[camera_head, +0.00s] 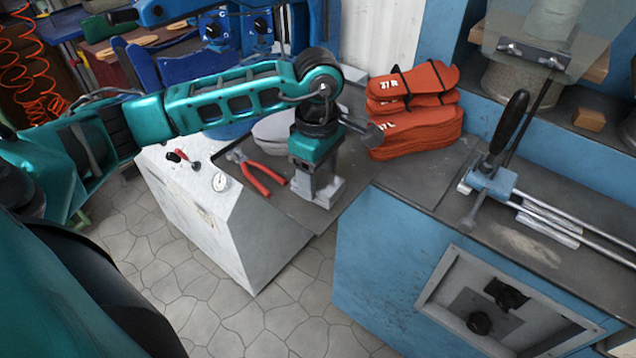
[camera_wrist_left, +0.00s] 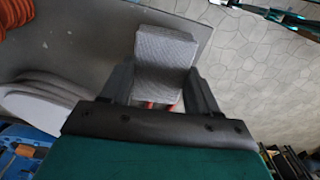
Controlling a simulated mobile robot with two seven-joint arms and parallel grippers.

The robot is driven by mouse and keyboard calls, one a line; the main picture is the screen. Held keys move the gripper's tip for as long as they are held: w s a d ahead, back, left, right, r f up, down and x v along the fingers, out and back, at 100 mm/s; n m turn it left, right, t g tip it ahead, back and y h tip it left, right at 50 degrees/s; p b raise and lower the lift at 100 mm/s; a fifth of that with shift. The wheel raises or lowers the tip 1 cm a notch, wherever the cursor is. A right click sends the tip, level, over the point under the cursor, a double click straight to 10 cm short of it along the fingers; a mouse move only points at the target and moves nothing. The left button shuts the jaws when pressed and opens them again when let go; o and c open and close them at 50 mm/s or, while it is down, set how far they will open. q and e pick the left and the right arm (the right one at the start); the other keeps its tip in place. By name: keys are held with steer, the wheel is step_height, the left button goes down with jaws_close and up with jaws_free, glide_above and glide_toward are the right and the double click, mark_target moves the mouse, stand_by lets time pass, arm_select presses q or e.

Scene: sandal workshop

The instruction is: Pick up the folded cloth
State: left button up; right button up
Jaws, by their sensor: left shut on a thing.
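The folded cloth (camera_wrist_left: 165,48) is a grey, textured, block-like bundle. In the left wrist view it sits between the two dark fingers of my left gripper (camera_wrist_left: 163,88), which is shut on it. In the head view my left gripper (camera_head: 314,182) points down over the dark worktop at the centre, with the grey cloth (camera_head: 328,190) at its fingers. Whether the cloth still touches the worktop is hard to tell. My right gripper is not clearly in view.
Red-handled pliers (camera_head: 262,178) lie left of the gripper. A rounded grey stack (camera_head: 277,128) lies behind it. Orange sandal-shaped pieces (camera_head: 415,135) are piled to the right, near a lever-handled bench tool (camera_head: 492,183). Paved floor (camera_head: 225,310) shows in front.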

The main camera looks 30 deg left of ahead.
mark_target(319, 179)
arm_select(q)
step_height(319, 179, up, 17)
steer(key=p, duration=0.1)
steer(key=o, duration=0.4)
steer(key=shift+f, duration=0.1)
steer(key=c, duration=0.3)
steer(key=shift+w, duration=0.1)
